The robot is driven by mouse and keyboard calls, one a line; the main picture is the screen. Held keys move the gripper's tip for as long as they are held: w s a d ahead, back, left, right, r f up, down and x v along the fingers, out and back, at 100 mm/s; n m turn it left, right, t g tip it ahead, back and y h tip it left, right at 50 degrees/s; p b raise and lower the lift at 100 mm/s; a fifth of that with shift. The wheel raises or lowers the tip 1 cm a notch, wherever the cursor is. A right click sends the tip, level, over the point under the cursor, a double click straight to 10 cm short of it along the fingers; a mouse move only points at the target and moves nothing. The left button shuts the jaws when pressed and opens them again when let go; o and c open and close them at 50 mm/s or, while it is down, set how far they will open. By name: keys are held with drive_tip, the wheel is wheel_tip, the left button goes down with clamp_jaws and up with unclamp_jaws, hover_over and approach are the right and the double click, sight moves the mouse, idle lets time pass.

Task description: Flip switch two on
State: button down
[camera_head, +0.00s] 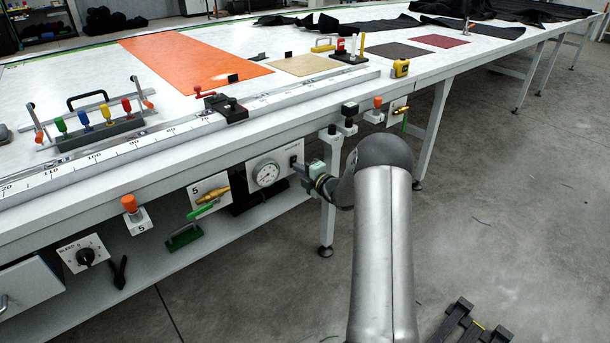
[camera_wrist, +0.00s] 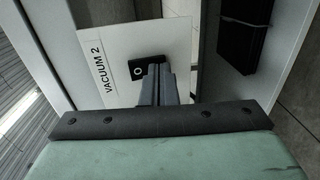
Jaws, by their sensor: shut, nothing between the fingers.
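The VACUUM 2 panel (camera_wrist: 115,58) is a white plate in the wrist view. It carries a black switch (camera_wrist: 136,68) with a white O mark on its visible end. My gripper (camera_wrist: 157,72) is shut and empty, its fingertips right at the switch and hiding the other end of it. I cannot tell whether they touch it. In the head view the switch (camera_head: 293,160) sits on a white plate (camera_head: 279,166) beside a round gauge (camera_head: 266,173), under the table edge. My gripper (camera_head: 299,166) reaches it from the right.
A panel with a brass valve and green handle (camera_head: 208,192) is left of the gauge. An orange-capped button (camera_head: 131,204) and a BLEED knob (camera_head: 86,256) are further left. A table leg (camera_head: 329,190) stands close behind my wrist. The floor at right is mostly clear.

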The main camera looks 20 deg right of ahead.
drive_tip(key=f+b+v, duration=0.2)
drive_tip(key=f+v, duration=0.1)
drive_tip(key=v, duration=1)
drive_tip(key=shift+s, duration=0.5)
drive_tip(key=shift+d, duration=0.1)
drive_tip(key=s+a+r+m+g+h+p, duration=0.25)
drive_tip(key=a+r+m+p, duration=0.2)
drive_tip(key=r, duration=0.35)
drive_tip(key=s+a+r+m+g+h+p, duration=0.2)
drive_tip(key=a+r+m+g+h+p, duration=0.25)
drive_tip(key=r+m, duration=0.2)
drive_tip(key=s+a+r+m+g+y+p, duration=0.1)
drive_tip(key=s+a+r+m+g+p, duration=0.1)
drive_tip(key=s+a, duration=0.3)
drive_tip(key=s+a+r+m+g+y+p, duration=0.1)
drive_tip(key=s+a+r+m+g, duration=0.3)
drive_tip(key=s, duration=1)
drive_tip(key=s+a+r+m+g+y+p, duration=0.1)
drive_tip(key=s+a+r+m+g+p, duration=0.2)
drive_tip(key=s+a, duration=0.4)
drive_tip(key=s+r+p, duration=0.1)
drive_tip(key=s, duration=0.2)
drive_tip(key=shift+a+m, duration=0.2)
drive_tip(key=shift+m, duration=0.1)
